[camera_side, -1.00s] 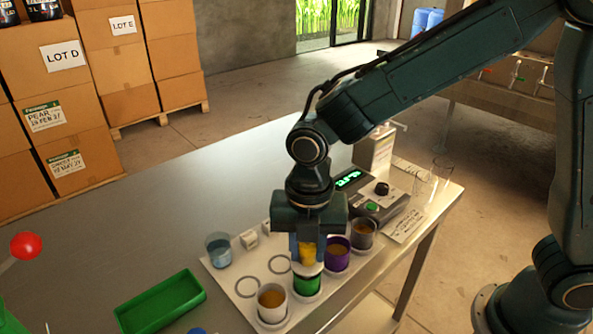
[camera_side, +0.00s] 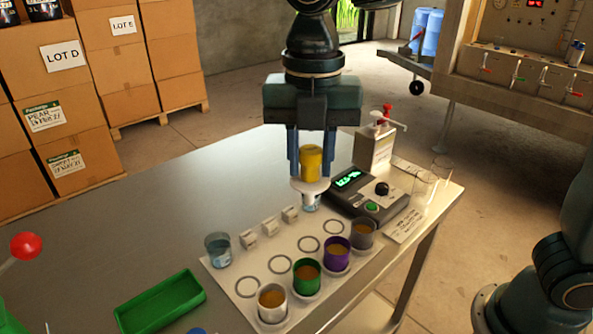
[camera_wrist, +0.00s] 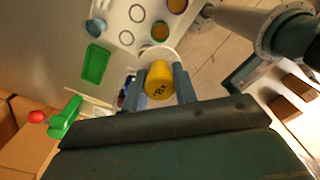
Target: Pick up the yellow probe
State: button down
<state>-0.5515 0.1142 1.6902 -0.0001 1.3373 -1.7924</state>
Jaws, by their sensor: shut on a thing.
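The yellow probe (camera_side: 311,163) is a yellow cylinder with a white collar and a clear tip below. My gripper (camera_side: 311,172) is shut on it and holds it upright in the air above the back of the white board. In the wrist view the probe's yellow top (camera_wrist: 159,85) sits between the two fingers of my gripper (camera_wrist: 160,80). Its tip is hidden in that view.
The white board (camera_side: 246,287) carries white (camera_side: 271,302), green (camera_side: 307,276), purple (camera_side: 336,253) and grey (camera_side: 362,234) cups, plus a clear cup (camera_side: 218,249). A meter (camera_side: 368,197) and pump bottle (camera_side: 374,148) stand right. A green tray (camera_side: 160,301) lies left, with bare metal table behind.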

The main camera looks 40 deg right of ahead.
jog(key=shift+r, duration=0.5)
dwell(0.3)
jog(key=shift+w+a+f, duration=0.2)
jog(key=shift+w+a, duration=0.05)
jog(key=shift+w, duration=0.2)
jog(key=w+a+f, duration=0.4)
jog(key=w+f, duration=0.2)
jog(key=w, duration=0.1)
jog(key=w+a+f, duration=0.4)
jog(key=w+f, duration=0.2)
jog(key=w, duration=0.2)
jog(key=shift+w+f, duration=0.25)
jog(key=shift+f, duration=0.05)
jog(key=shift+f, duration=0.2)
jog(key=shift+f, duration=2.7)
jog(key=shift+f, duration=0.65)
